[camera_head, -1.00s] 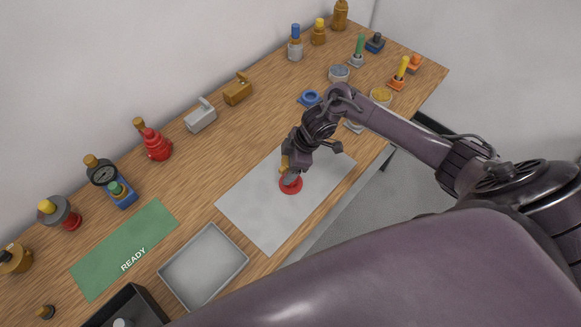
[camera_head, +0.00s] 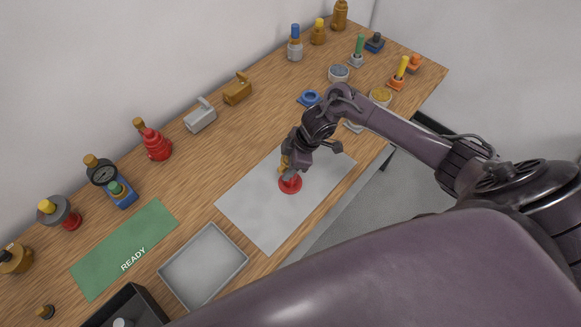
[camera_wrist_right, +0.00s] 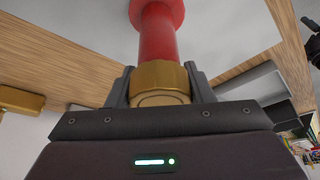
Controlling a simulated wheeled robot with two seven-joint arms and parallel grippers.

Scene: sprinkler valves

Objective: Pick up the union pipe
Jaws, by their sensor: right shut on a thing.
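The union pipe is a red piece with a round flange (camera_head: 290,185) and a brass collar (camera_head: 284,165). In the head view its flange is at the middle of the grey mat (camera_head: 257,222). Whether it touches the mat is hard to tell. My right gripper (camera_head: 287,172) is over it. In the right wrist view the red pipe (camera_wrist_right: 157,40) runs away from the gripper to its flange. The brass collar (camera_wrist_right: 159,77) sits between the two dark fingers of the right gripper (camera_wrist_right: 160,86), which are shut on it. My left gripper is not in view.
A grey tray (camera_head: 240,268) and a green READY mat (camera_head: 165,212) lie left of the grey mat. A dark bin (camera_head: 142,293) is at the front. Several valves and fittings, such as a red one (camera_head: 156,145), line the table's back. A blue ring (camera_head: 309,97) lies behind my arm.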

